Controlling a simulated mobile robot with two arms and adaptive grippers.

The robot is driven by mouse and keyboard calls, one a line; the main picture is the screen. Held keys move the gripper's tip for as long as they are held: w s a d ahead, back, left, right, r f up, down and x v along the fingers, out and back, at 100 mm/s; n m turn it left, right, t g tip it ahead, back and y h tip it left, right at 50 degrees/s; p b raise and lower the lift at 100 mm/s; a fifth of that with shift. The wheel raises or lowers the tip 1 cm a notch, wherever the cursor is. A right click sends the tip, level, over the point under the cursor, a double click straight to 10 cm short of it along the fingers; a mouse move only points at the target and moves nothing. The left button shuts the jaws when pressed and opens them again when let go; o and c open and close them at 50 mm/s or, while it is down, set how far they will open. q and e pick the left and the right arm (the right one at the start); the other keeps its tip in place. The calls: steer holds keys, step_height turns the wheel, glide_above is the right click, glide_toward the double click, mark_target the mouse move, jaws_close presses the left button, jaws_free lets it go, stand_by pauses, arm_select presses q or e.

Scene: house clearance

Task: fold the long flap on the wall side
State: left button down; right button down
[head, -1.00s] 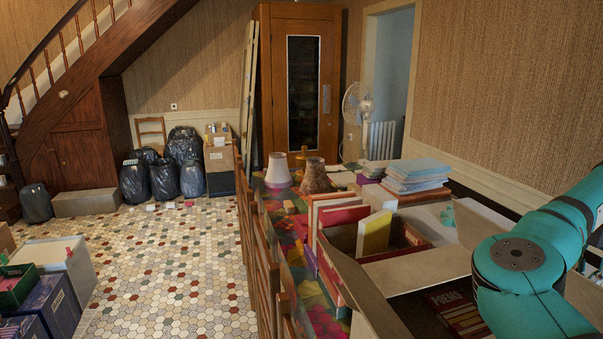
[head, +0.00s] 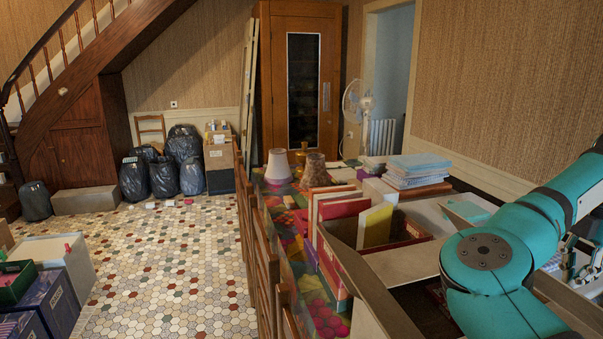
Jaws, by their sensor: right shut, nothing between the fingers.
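An open cardboard box stands on the table at the lower right of the head view. Its long flap on the room side (head: 358,285) stands up at a slant. The short far flap (head: 400,264) lies nearly flat. The long flap on the wall side is mostly hidden behind my right arm; a brown cardboard edge (head: 565,300) shows at the lower right. My right gripper (head: 580,268) is partly visible at the right edge, beyond the arm's elbow, shut and empty, on the wall side of the box. Whether it touches cardboard I cannot tell. My left gripper is not in view.
A stack of pale-blue books (head: 418,170), two lamps (head: 314,170) and a fan (head: 355,105) are farther back. Chairs (head: 262,250) line the table's left side. The tiled floor (head: 165,260) has free room.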

steer(key=shift+s+a+f+b, duration=0.1)
steer(key=shift+a+f+b, duration=0.05)
steer(key=shift+f+b, duration=1.15)
steer(key=shift+a+f+b, duration=0.2)
steer(key=shift+f+b, duration=0.8)
steer(key=shift+f, duration=0.55)
steer(key=shift+s+a+f+b, duration=0.1)
steer(key=shift+a+f+b, duration=0.05)
steer(key=shift+f+b, duration=1.15)
steer(key=shift+f, duration=0.15)
steer(key=shift+r+p, duration=2.45)
steer(key=shift+r, duration=1.15)
